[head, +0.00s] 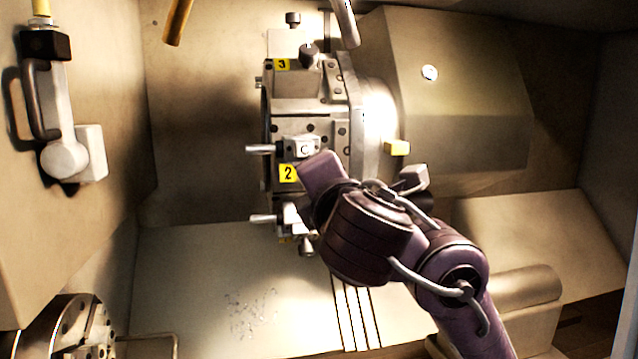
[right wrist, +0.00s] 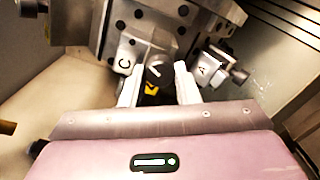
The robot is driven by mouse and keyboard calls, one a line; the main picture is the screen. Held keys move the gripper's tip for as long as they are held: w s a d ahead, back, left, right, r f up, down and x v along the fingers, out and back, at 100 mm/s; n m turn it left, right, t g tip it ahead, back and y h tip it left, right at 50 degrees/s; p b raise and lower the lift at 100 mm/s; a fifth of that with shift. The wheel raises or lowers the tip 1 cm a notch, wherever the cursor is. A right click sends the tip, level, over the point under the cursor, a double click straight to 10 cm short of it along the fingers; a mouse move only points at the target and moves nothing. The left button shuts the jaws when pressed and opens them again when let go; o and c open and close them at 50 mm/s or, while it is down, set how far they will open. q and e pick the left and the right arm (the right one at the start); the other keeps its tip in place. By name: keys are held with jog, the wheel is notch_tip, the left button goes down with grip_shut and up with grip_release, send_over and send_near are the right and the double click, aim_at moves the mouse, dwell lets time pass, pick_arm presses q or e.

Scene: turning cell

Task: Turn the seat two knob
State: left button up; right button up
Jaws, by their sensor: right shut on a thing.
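The turret (head: 300,125) stands in the middle of the head view, with yellow labels 3 (head: 281,65) and 2 (head: 288,173) on its seats. My right gripper (right wrist: 158,84) reaches in from the lower right and is up against the turret beside label 2. In the right wrist view its two pale fingers are shut on a round black knob (right wrist: 158,70) with a white line on its face. Part of a yellow label (right wrist: 151,88) shows just below the knob. In the head view the fingertips and this knob are hidden behind my gripper. My left gripper is not in view.
Blocks marked C (right wrist: 125,63) and A (right wrist: 204,68) flank the knob closely. Holders with short rods (head: 261,149) stick out left of the turret. Coolant pipes (head: 345,22) hang above. A chuck (head: 70,328) is at lower left. The chamber floor (head: 200,290) is open.

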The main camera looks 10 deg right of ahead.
jog(key=shift+m+b, duration=2.1)
jog(key=shift+m, duration=4.3)
jog(key=o, duration=1)
jog(key=shift+c, duration=0.2)
